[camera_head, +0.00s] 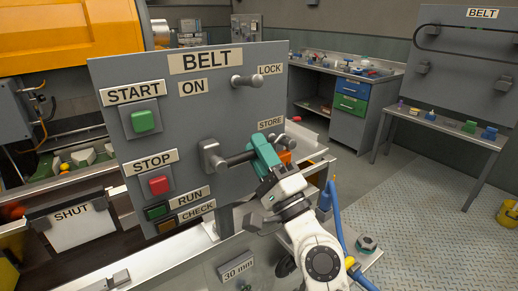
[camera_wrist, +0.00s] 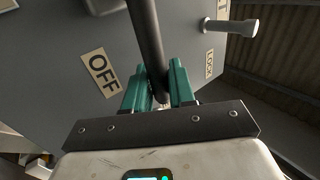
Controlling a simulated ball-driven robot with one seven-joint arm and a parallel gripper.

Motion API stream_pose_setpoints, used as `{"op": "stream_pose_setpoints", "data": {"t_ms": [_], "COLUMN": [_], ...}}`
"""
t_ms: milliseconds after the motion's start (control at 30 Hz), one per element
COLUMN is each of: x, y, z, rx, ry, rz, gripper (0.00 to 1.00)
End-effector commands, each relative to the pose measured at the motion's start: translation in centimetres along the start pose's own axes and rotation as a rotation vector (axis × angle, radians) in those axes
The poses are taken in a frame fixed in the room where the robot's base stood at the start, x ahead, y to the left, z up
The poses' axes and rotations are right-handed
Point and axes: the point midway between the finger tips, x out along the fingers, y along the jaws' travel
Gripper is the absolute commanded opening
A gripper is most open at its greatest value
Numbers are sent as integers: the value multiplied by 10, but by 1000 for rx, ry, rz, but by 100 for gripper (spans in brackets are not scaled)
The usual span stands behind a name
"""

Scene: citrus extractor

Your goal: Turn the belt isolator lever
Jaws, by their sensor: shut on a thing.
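The grey belt panel (camera_head: 215,115) carries the belt isolator lever (camera_head: 238,158), a dark round bar on a square grey hub (camera_head: 212,160). The bar points right from the hub, roughly level. An ON label (camera_head: 193,86) sits above the hub. My gripper (camera_head: 263,152) has its teal fingers shut around the outer part of the bar. In the wrist view the bar (camera_wrist: 148,40) runs down between the two teal fingers (camera_wrist: 158,90). An OFF label (camera_wrist: 101,72) shows left of the bar there; I cannot make it out in the head view.
A metal peg (camera_head: 247,80) sticks out near the LOCK label, and in the wrist view (camera_wrist: 230,27). The green START button (camera_head: 143,121) and red STOP button (camera_head: 159,185) are left of the lever. A workbench (camera_head: 350,90) stands behind; open floor lies right.

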Motion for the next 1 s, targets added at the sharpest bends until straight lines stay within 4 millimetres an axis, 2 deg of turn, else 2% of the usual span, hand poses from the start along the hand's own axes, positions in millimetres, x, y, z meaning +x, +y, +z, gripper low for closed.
{"op": "stream_pose_setpoints", "data": {"t_ms": [233, 267, 433, 767, 867, 1000], "x": [-2, -2, -2, -6, -19, -46], "y": [2, 2, 2, 2, 4, 5], "z": [-2, -2, -2, -1, -1, -1], "rx": [1, 1, 0, 0, -1, 0], "ry": [5, 5, 3, 2, 3, 4], "rz": [4, 4, 3, 2, 3, 3], "gripper": [0, 25, 42, 42, 42, 42]}}
